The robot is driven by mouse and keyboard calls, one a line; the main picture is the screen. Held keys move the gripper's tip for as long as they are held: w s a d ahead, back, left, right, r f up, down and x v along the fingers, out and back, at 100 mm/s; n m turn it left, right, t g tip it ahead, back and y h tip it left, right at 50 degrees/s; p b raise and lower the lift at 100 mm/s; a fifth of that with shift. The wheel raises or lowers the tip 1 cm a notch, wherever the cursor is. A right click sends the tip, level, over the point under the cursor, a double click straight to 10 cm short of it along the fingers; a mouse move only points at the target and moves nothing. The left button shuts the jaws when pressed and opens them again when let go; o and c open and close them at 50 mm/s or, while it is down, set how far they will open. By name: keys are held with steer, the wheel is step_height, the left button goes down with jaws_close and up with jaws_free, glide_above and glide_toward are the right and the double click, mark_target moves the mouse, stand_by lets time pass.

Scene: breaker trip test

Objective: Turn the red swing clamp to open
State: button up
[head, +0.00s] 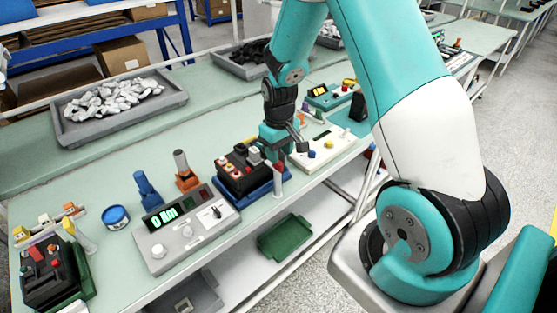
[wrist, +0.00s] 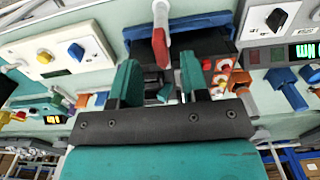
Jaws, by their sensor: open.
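The red swing clamp (wrist: 161,45) is at the top middle of the wrist view. Its pale end is up and its red part points down over the dark breaker (wrist: 210,44). The breaker sits in a blue fixture (wrist: 137,32). In the head view the clamp (head: 279,177) stands at the right front of the fixture (head: 262,190), partly lost against its surroundings. My gripper (head: 284,150) is over the right side of the breaker. In the wrist view my gripper (wrist: 159,70) is open, its fingers apart and short of the clamp, with nothing held between them.
A grey meter box (head: 187,230) stands left of the fixture, with an orange clamp (head: 186,172) and a blue clamp (head: 147,188) behind it. A white panel with knobs (head: 330,146) is to the right. Another breaker fixture (head: 55,272) is far left. A grey tray (head: 120,108) lies behind.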

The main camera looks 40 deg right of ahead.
mark_target(280, 163)
steer(key=shift+f+p, duration=0.4)
steer(key=shift+f, duration=1.9)
steer(key=shift+c, duration=0.2)
jaws_close()
